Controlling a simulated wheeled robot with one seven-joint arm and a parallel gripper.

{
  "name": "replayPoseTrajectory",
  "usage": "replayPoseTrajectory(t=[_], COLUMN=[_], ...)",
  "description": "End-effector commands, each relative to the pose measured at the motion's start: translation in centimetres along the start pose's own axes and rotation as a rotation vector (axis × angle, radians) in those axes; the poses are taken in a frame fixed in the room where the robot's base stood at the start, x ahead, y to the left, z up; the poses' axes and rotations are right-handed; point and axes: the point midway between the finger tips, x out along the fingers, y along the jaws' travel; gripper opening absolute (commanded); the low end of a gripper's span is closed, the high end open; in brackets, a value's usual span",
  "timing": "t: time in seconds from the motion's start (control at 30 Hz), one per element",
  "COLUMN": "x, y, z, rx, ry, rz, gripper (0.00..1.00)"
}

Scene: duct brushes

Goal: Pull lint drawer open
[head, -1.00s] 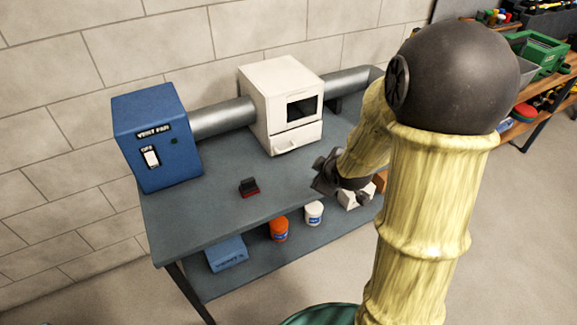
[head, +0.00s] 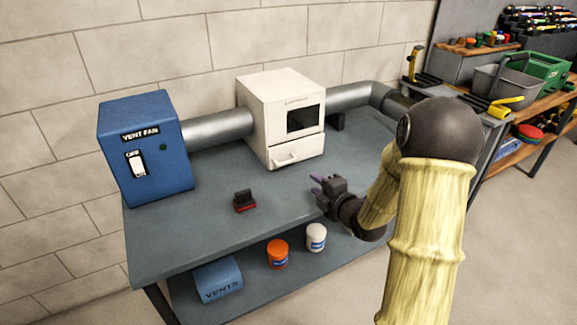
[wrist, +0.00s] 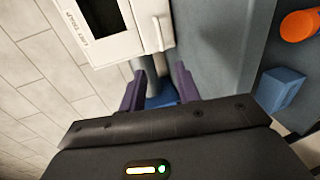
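The white lint box (head: 262,120) stands on the blue-grey bench, with a dark window in its upper front. The lint drawer (head: 298,154) is the lower front panel, with a small white handle (head: 287,157); it looks shut. In the wrist view the white box (wrist: 110,45) is at the top, and the drawer handle (wrist: 157,34) shows beyond the fingers. My gripper (head: 317,182) is in front and to the right of the drawer, apart from it. Its purple fingers are spread and empty in the wrist view (wrist: 160,86).
A blue vent fan box (head: 146,150) with a switch stands left, joined to the lint box by a grey duct (head: 217,126). A small dark-and-red brush (head: 244,201) lies on the bench (head: 190,220). Orange (head: 277,254) and white (head: 316,237) jars stand on the lower shelf.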

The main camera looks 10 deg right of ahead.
Motion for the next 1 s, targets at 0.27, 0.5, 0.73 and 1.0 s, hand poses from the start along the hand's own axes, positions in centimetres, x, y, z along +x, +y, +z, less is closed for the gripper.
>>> replayPoseTrajectory(t=[0.27,0.5,0.73,1.0], x=[2.7,6.9,11.0,15.3], y=[-0.1,-0.1,-0.1,-0.1], z=[-0.1,-0.1,-0.1,0.0], rx=[0.002,0.003,0.002,0.003], ry=[0.003,0.001,0.001,0.000], rz=[0.000,-0.001,-0.001,-0.001], gripper=[0.33,0.33,0.33,0.33])
